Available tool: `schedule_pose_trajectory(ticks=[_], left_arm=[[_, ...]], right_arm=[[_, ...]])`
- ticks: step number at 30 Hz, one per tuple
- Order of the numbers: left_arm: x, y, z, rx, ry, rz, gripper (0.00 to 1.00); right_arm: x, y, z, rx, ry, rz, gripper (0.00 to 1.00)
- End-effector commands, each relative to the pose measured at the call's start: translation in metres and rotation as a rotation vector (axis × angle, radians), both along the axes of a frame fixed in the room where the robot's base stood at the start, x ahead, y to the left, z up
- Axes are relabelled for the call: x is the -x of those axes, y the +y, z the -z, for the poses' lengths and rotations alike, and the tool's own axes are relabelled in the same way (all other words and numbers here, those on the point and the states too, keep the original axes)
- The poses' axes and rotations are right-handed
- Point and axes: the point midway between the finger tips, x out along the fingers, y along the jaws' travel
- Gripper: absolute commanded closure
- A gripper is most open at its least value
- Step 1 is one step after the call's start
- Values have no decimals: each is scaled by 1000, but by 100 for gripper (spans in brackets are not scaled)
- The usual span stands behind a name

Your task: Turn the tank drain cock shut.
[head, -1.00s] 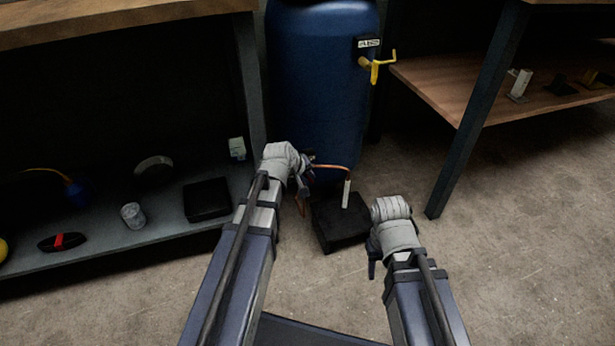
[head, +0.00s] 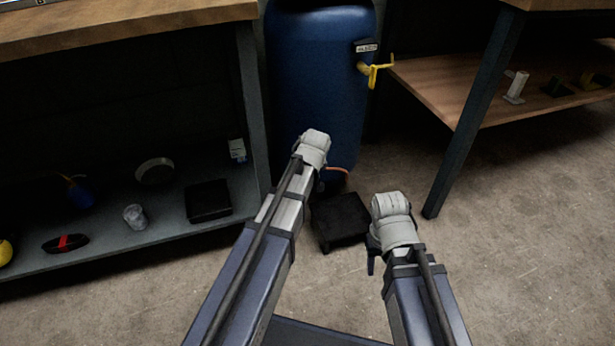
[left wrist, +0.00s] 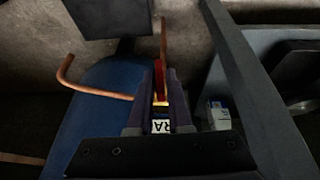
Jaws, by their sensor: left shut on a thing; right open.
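The blue tank (head: 320,80) stands upright against the back; it also fills the left middle of the left wrist view (left wrist: 95,125). A copper outlet pipe (head: 338,169) bends out low on the tank and shows in the left wrist view (left wrist: 95,90). My left gripper (left wrist: 160,98) is shut on a red and orange part of the drain cock (left wrist: 161,92), beside a partly hidden white label. In the head view my left wrist hides the cock and the fingertips. My right gripper (head: 372,264) is open and empty, low and right of the tank.
A black box-shaped stand (head: 340,222) sits on the floor under the pipe. A yellow tap (head: 374,72) sticks out higher on the tank. Shelves with loose objects stand left (head: 165,228) and right (head: 450,95). The floor at right is clear.

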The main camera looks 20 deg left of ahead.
Motion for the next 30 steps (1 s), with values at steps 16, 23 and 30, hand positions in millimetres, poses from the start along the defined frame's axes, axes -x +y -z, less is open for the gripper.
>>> schedule_pose_trajectory(ticks=[16, 23, 30], left_arm=[[1, -1, 0, -56, 44, -1, 100], [1, -1, 0, -56, 44, -1, 74], [0, -1, 0, -57, 42, 0, 57]], right_arm=[[0, 0, 0, 0, 0, 0, 50], [0, 0, 0, 0, 0, 0, 50], [0, 0, -1, 0, 0, 0, 50]])
